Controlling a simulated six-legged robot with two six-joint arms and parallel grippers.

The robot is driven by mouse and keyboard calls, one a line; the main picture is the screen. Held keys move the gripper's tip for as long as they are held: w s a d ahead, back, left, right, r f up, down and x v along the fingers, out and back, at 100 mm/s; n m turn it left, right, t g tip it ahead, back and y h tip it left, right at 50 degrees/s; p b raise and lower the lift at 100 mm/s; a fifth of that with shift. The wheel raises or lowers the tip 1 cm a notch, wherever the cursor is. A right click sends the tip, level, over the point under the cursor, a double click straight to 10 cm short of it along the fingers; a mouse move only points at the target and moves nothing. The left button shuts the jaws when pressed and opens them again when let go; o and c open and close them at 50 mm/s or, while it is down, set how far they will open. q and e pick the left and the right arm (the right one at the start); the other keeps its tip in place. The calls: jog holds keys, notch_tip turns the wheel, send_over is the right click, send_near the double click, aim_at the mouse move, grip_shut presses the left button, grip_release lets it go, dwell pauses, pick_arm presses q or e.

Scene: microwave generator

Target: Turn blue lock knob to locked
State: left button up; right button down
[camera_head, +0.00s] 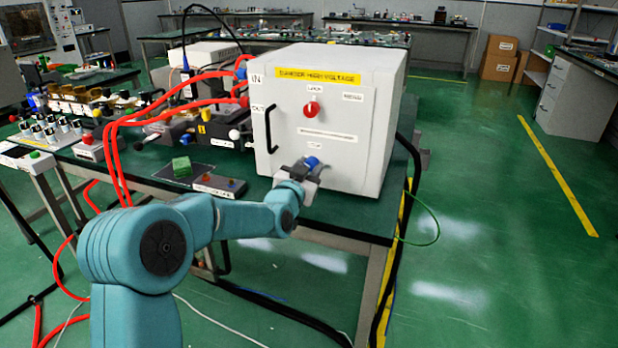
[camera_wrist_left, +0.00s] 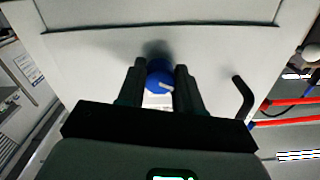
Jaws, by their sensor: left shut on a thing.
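The blue lock knob (camera_head: 311,162) sits low on the front of the white microwave generator box (camera_head: 380,110). My left gripper (camera_head: 303,168) is at the knob, reaching up from below in the head view. In the left wrist view the blue knob (camera_wrist_left: 159,78) lies between the two dark fingers of my left gripper (camera_wrist_left: 160,85), which is shut on it. A light mark shows on the knob's face, toward its lower right in that view. The labels around the knob are too small or hidden to read. My right gripper is not in view.
A red knob (camera_head: 311,109) sits above on the same panel. A black handle (camera_head: 269,130) stands out at the panel's left. Red cables (camera_head: 150,115) run to the box's left side. A small control box (camera_head: 219,185) lies on the green table left of my gripper.

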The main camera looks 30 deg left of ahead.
pick_arm(q)
jog(key=m+b, duration=0.1)
jog(key=m, duration=0.1)
jog(key=shift+f+m, duration=0.2)
jog(key=shift+m, duration=0.2)
jog(key=m+b, duration=0.1)
jog(key=m, duration=0.1)
jog(key=shift+r+m, duration=0.1)
jog(key=shift+m, duration=0.3)
jog(key=m+b, duration=0.1)
jog(key=m, duration=0.2)
jog(key=shift+a+r, duration=0.1)
jog(key=shift+m, duration=1.9)
jog(key=shift+r, duration=0.1)
jog(key=o, duration=1)
jog(key=v, duration=1.6)
jog(key=shift+s+a, duration=0.1)
jog(key=shift+s, duration=0.1)
